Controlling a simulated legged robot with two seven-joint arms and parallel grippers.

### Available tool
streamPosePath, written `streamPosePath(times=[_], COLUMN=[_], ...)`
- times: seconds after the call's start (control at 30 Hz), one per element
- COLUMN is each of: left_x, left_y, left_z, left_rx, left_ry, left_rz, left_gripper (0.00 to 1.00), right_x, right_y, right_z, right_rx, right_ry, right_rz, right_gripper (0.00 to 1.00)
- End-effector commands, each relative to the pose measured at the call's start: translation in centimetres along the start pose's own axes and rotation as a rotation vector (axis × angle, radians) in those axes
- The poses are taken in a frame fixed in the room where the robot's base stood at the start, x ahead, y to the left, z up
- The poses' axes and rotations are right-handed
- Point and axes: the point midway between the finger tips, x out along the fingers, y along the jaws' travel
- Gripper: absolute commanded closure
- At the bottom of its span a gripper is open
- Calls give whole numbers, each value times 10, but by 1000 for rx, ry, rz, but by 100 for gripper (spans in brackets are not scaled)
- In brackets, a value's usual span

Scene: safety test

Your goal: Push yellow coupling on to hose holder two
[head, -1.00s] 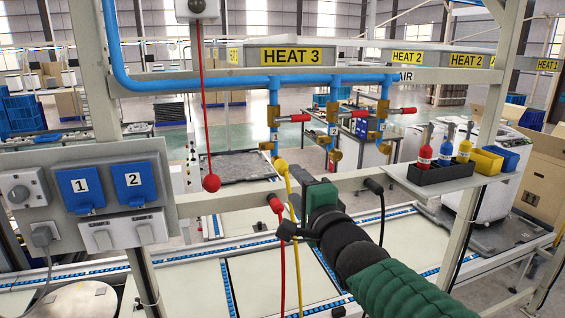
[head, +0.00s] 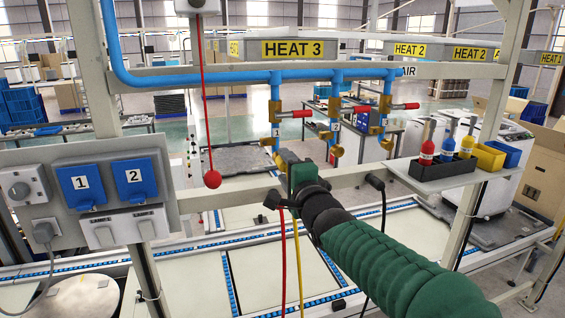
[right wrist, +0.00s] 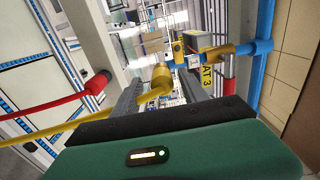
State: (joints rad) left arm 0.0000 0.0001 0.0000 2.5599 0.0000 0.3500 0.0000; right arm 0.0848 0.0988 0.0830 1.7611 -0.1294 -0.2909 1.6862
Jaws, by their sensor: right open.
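The yellow coupling (right wrist: 161,78) lies between the two parted fingers of my right gripper (right wrist: 158,90) in the right wrist view, and its yellow hose runs off to the left. In the head view my right gripper (head: 283,162) covers the coupling; the yellow hose (head: 298,262) hangs below. The gripper is just below the first valve's brass fitting. I cannot tell whether the coupling touches that fitting or the fingers. I cannot make out hose holder two on the rail (head: 345,179); my right arm hides part of the rail. My left gripper is out of view.
A red coupling (right wrist: 98,80) with a red hose sits close beside the gripper. A black coupling (head: 375,181) is on the rail farther right. Brass valves with red handles (head: 293,114) hang from the blue pipe (head: 230,76) above. A shelf (head: 432,183) holds colored bottles.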

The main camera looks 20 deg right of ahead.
Motion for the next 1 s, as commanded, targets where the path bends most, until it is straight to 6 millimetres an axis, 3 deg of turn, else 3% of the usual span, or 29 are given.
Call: streamPosePath(times=[0.2,1.0], left_x=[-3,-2], left_y=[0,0], left_z=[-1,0], left_rx=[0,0], left_ry=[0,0], left_rz=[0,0], left_gripper=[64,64], right_x=[10,10], right_y=[-1,-2], right_z=[0,-1], right_rx=[1,0], right_ry=[0,1], right_rz=[-1,-1], right_gripper=[49,49])
